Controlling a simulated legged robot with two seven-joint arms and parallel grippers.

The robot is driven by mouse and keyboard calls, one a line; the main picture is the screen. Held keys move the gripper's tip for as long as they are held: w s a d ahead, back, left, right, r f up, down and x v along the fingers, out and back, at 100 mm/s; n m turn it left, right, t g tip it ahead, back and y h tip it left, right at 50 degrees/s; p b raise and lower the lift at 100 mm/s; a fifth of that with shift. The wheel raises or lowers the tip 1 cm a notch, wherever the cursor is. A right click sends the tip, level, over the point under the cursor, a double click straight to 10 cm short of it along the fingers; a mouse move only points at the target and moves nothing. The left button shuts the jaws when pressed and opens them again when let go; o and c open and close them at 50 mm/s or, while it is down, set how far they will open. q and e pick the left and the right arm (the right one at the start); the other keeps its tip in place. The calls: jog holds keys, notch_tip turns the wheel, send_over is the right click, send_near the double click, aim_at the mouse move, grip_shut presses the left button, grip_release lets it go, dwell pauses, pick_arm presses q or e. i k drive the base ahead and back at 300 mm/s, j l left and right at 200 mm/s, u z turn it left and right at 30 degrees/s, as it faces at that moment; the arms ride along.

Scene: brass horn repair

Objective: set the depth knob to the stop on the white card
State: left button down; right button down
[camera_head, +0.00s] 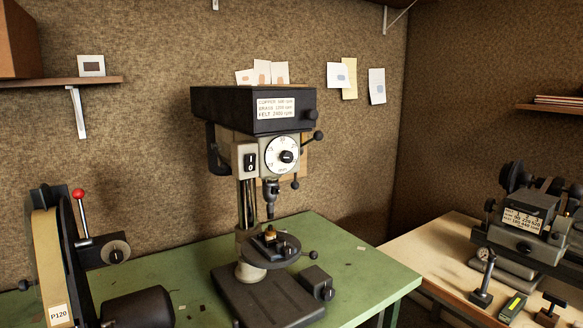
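A drill press (252,112) stands on the green bench. On its front is a round white dial (282,146) with black marks and a black knob (287,157) at its middle. The dial's figures are too small to read surely, and I cannot tell the knob's setting. A white card (276,108) on the dark head lists copper, brass and felt with rpm values. Other white cards are pinned on the wall, one (338,75) beside a yellow one and one (377,86) further right; their marks are not legible. Neither of my grippers is in view.
Feed handles (318,136) stick out right of the dial. A small brass piece (270,232) sits on the press's round table (268,254). A belt sander (60,262) stands at the left, another machine (525,225) at the right. The green bench (345,268) is mostly clear right of the press.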

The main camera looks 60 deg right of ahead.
aim_at(286, 157)
jog(key=z, duration=1.75)
